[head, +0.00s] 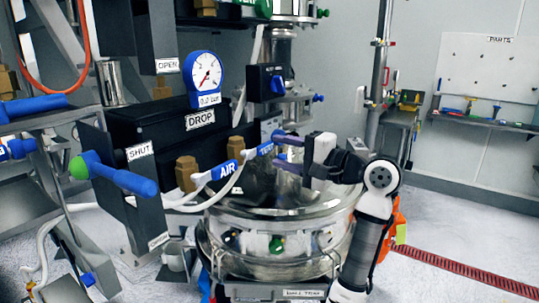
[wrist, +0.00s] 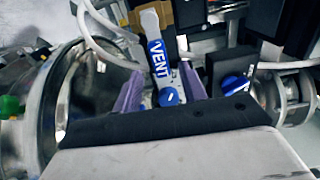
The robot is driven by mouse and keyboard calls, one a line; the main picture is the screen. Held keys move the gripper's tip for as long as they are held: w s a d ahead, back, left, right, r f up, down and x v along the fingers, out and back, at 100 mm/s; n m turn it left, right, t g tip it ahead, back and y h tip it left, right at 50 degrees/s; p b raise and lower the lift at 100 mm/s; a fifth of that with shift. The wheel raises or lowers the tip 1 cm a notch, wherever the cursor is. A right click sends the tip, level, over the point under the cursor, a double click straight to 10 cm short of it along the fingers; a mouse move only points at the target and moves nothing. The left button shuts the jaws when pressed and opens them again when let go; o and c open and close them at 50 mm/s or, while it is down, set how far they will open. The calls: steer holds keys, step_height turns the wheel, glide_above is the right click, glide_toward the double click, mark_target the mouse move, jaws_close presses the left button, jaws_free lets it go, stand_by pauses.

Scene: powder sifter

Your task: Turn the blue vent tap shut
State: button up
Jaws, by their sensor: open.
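The blue vent tap, a lever with a blue VENT sleeve (wrist: 157,58) and a round blue end, sits between my gripper's fingers in the wrist view. In the head view its blue sleeve (head: 265,149) shows just left of the fingertips, and the rest is hidden. My gripper (wrist: 162,84) is open, with one purple finger on each side of the lever; I cannot tell whether either finger touches it. In the head view my gripper (head: 279,150) reaches in from the right above the steel vessel (head: 280,240).
The blue AIR tap (head: 229,169) is close to the left of the vent tap. A black box with a blue knob (head: 277,83) stands behind; a blue knob (wrist: 235,82) is also close right in the wrist view. A pressure gauge (head: 205,74) stands above the DROP box. Floor at right is mostly clear.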

steer(key=b+v, duration=0.2)
steer(key=v, duration=0.7)
